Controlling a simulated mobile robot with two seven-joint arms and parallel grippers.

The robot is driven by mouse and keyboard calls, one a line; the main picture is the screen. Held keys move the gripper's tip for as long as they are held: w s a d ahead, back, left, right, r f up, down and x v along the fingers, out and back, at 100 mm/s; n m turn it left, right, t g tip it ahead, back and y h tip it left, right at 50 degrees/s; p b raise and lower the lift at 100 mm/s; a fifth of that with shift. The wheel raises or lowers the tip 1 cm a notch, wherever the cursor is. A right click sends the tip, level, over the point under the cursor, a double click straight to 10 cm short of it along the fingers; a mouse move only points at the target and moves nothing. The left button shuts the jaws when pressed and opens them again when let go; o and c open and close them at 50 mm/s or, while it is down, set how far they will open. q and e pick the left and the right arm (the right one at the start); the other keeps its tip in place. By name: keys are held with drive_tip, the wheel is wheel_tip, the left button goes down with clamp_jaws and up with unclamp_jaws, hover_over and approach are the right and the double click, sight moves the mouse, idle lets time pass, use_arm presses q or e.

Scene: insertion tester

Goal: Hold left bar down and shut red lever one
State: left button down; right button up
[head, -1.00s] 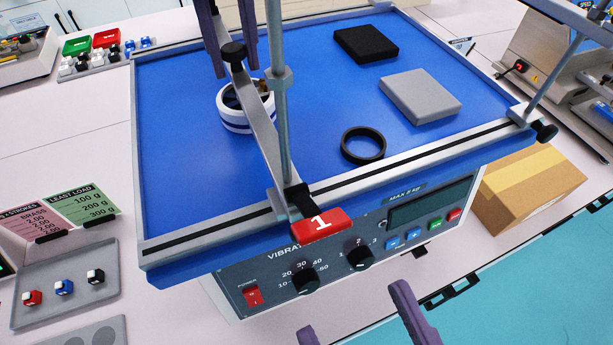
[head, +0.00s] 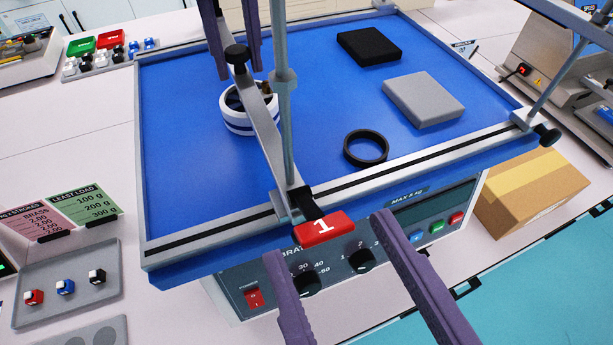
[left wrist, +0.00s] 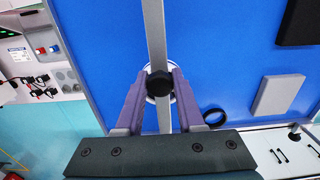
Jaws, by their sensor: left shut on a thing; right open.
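The left bar (head: 262,128) is a long grey strip slanting across the blue tray (head: 190,215), with a black knob (head: 236,54) near its far end. My left gripper (head: 232,68) is at that end, its purple fingers on either side of the bar, shut on it. The left wrist view shows the bar (left wrist: 156,35) and knob (left wrist: 159,84) between the fingers (left wrist: 160,73). Red lever one (head: 324,228) sticks out over the tray's front rail at the bar's near end. My right gripper (head: 328,236) is open and empty, its fingers spread to either side of the lever.
A black ring (head: 366,148), grey block (head: 423,99) and black block (head: 369,46) lie on the tray. A vertical rod (head: 285,130) stands beside the bar. The control panel (head: 400,240) is below the lever.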

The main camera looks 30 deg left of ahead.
sight(321, 223)
drive_tip(key=x, duration=0.6)
drive_tip(key=shift+w+a, duration=0.15)
clamp_jaws()
idle(0.4)
